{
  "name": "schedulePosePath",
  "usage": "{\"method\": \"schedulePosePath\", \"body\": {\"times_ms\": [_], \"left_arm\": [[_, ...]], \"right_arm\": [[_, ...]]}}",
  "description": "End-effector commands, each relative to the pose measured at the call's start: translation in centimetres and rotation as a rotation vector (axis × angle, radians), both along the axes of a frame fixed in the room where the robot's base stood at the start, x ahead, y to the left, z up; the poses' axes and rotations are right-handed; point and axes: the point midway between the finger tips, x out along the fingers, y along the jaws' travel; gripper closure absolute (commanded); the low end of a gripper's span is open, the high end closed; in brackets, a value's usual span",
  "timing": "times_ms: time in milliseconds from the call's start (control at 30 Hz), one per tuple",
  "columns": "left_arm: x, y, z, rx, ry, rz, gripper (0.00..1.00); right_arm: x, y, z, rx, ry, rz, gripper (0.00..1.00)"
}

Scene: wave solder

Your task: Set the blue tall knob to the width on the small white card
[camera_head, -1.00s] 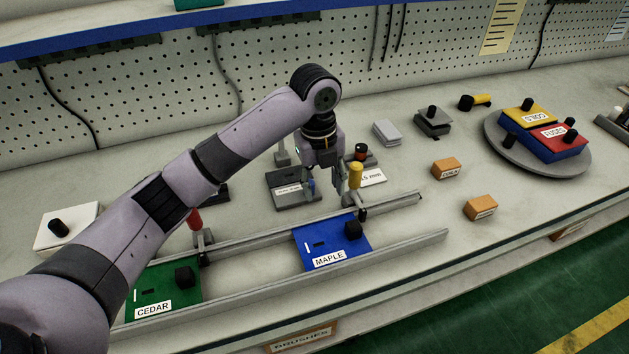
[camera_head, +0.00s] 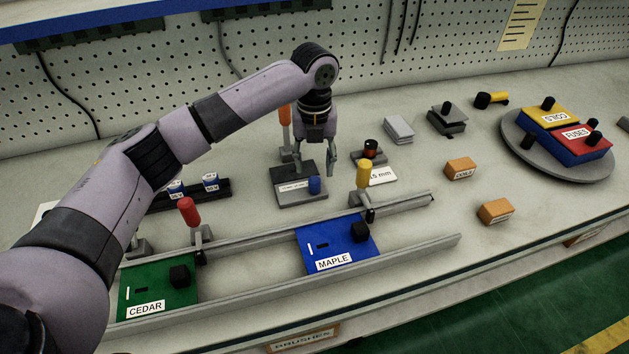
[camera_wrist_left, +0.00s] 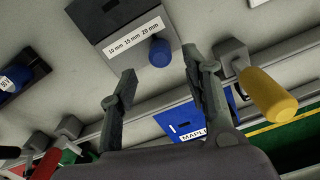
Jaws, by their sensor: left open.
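The blue tall knob (camera_head: 314,185) stands on the front right part of a dark grey block (camera_head: 292,171). A label strip on the block reads 10 mm, 15 mm, 20 mm in the left wrist view (camera_wrist_left: 135,34). The small white card (camera_head: 381,176) lies to the right of the block, partly hidden by a yellow handle; "5 mm" shows, its first digit covered. My left gripper (camera_head: 315,166) is open above the block, fingers down. In the left wrist view the blue knob (camera_wrist_left: 160,53) appears between the fingertips, apart from both. My right gripper is not in view.
A yellow-handled clamp (camera_head: 364,176) and a red-handled clamp (camera_head: 189,212) stand along the rail holding the blue MAPLE board (camera_head: 335,257) and green CEDAR board (camera_head: 160,298). A red-topped knob (camera_head: 370,147) stands behind the card. An orange handle (camera_head: 285,115) rises behind my gripper.

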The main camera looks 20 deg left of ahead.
Motion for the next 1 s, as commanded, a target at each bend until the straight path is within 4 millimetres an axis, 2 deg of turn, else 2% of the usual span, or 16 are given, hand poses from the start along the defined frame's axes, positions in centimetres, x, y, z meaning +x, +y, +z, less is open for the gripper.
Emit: {"method": "schedulePosePath", "body": {"times_ms": [33,200,400,767,1000], "left_arm": [[-0.1,0.1,-1.2,0.002,0.003,0.000,0.56],[-0.1,0.0,-4.3,0.001,0.003,0.000,0.56],[0.0,0.0,-6.3,0.000,0.000,0.001,0.56],[0.0,0.0,-6.8,0.000,-0.001,0.000,0.56],[0.0,0.0,-6.8,0.000,-0.001,0.000,0.72]], "right_arm": [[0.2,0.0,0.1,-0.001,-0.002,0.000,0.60],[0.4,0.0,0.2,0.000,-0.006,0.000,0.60],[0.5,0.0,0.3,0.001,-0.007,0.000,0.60],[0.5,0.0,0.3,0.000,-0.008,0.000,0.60],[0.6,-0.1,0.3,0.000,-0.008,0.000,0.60]]}}
